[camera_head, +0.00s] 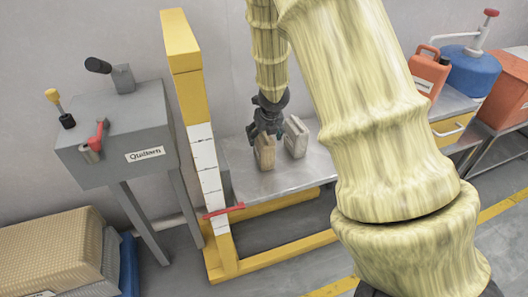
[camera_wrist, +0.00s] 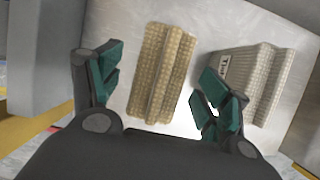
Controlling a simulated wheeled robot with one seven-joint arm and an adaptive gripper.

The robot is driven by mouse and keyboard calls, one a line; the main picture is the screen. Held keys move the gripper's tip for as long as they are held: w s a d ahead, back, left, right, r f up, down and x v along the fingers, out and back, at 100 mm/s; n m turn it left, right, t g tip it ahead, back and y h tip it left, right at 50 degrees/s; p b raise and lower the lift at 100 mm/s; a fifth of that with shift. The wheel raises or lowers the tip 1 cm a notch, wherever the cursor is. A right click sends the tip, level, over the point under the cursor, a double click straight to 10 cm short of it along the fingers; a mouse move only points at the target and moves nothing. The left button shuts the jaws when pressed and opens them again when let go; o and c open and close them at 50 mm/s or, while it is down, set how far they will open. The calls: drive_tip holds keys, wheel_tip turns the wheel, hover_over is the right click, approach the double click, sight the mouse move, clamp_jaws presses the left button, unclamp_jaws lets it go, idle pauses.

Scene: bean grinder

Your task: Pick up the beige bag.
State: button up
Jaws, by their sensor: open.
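The beige bag (camera_wrist: 160,75) shows whole in the wrist view, tan with a ridge along its length, between my two fingers and ahead of them. In the head view the beige bag (camera_head: 266,153) stands on a metal table, partly hidden behind my gripper (camera_head: 263,132). My gripper is open above the bag, its teal-padded fingers spread to either side of it in the wrist view (camera_wrist: 162,90). Whether the fingers touch the bag cannot be told. A gap shows on both sides of the bag in the wrist view.
A greyish bag with dark lettering (camera_wrist: 240,80) stands close to the right; it also shows in the head view (camera_head: 296,138). Both are on the metal table (camera_head: 258,187). A yellow post with a white scale (camera_head: 203,160) rises at the table's left. A grey box on legs (camera_head: 115,135) stands further left.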

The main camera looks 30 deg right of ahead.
drive_tip(key=shift+b+x, duration=0.75)
drive_tip(key=shift+x, duration=1.8)
drive_tip(key=shift+w+f, duration=0.1)
drive_tip(key=shift+f, duration=0.15)
drive_tip(key=shift+c, duration=0.4)
drive_tip(key=c, duration=1.3)
